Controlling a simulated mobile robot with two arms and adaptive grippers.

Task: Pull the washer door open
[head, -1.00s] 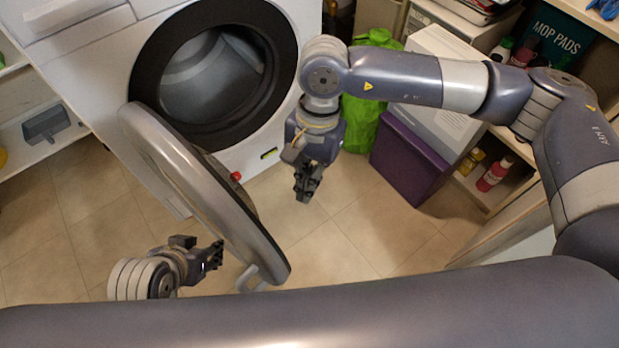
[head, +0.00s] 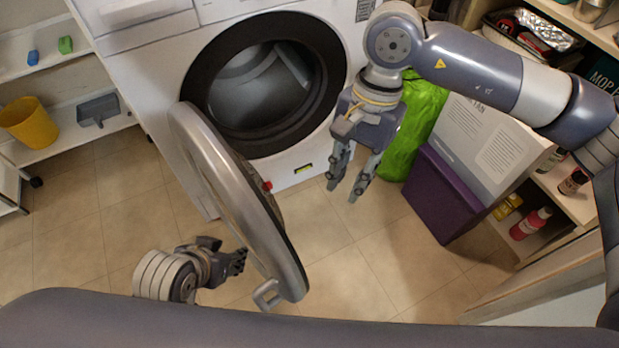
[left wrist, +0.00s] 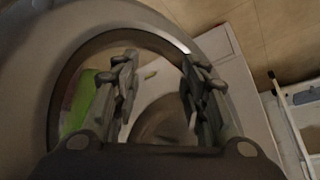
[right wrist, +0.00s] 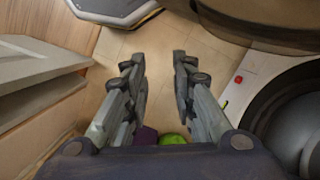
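The white washer (head: 135,75) stands at the back with its dark round opening and metal drum (head: 262,90) exposed. Its round grey door (head: 215,170) is swung well out toward me, with a handle (head: 266,294) at its lower edge. My left gripper (head: 240,261) is beside the door's left face, apart from the handle; in the left wrist view its fingers (left wrist: 158,85) are spread with the door behind them. My right gripper (head: 346,187) hangs right of the door, in front of the washer. Its fingers are apart and empty in the right wrist view (right wrist: 160,85).
A green bag (head: 412,128) and a purple box (head: 440,195) stand right of the washer. Shelves with bottles (head: 530,222) are at the right. A left shelf holds a yellow bucket (head: 30,122) and grey dustpan (head: 98,110). The tiled floor between is clear.

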